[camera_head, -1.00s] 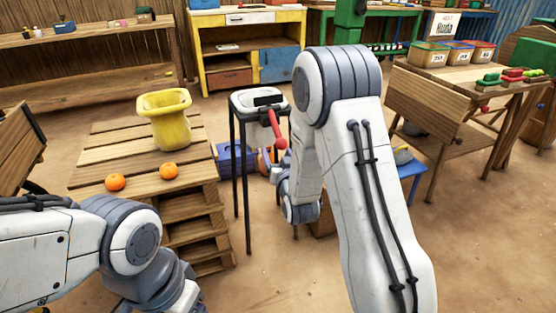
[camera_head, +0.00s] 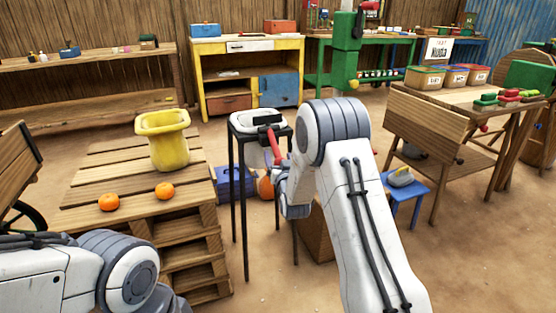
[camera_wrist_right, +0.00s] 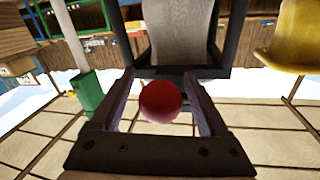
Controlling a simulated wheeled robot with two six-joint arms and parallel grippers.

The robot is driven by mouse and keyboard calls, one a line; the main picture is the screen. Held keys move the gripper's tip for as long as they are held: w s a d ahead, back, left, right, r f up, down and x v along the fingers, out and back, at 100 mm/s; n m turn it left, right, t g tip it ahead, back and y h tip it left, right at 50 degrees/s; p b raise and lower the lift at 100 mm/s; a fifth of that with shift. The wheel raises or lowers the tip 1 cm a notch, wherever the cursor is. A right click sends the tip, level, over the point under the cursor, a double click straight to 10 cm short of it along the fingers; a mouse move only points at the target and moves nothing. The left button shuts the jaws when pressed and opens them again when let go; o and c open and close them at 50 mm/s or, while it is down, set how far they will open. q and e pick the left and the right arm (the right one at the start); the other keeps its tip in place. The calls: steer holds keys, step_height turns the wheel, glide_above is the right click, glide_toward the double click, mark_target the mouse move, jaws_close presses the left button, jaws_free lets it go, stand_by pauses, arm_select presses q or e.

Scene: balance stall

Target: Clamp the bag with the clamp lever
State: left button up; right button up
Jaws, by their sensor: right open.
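The yellow bag (camera_head: 168,150) stands upright with an open, flared top on the wooden pallet table; part of a yellow thing, likely the bag, also shows in the right wrist view (camera_wrist_right: 288,42). The clamp, with a black part (camera_head: 266,119), sits on a white-topped stand right of the bag. Its red lever (camera_head: 275,150) slants down toward my right gripper. In the right wrist view, the lever's red ball knob (camera_wrist_right: 161,101) lies between the spread fingers of my right gripper (camera_wrist_right: 159,76). The gripper is open; contact cannot be told. My left gripper is out of view.
Two oranges (camera_head: 109,202) (camera_head: 165,190) lie at the pallet table's (camera_head: 130,228) front. A blue box (camera_head: 234,183) is behind the stand's thin black legs. A blue stool (camera_head: 406,192) and a wooden bench (camera_head: 428,123) stand to the right. The floor at lower right is clear.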

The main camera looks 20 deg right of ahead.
jaws_close()
stand_by(1.4)
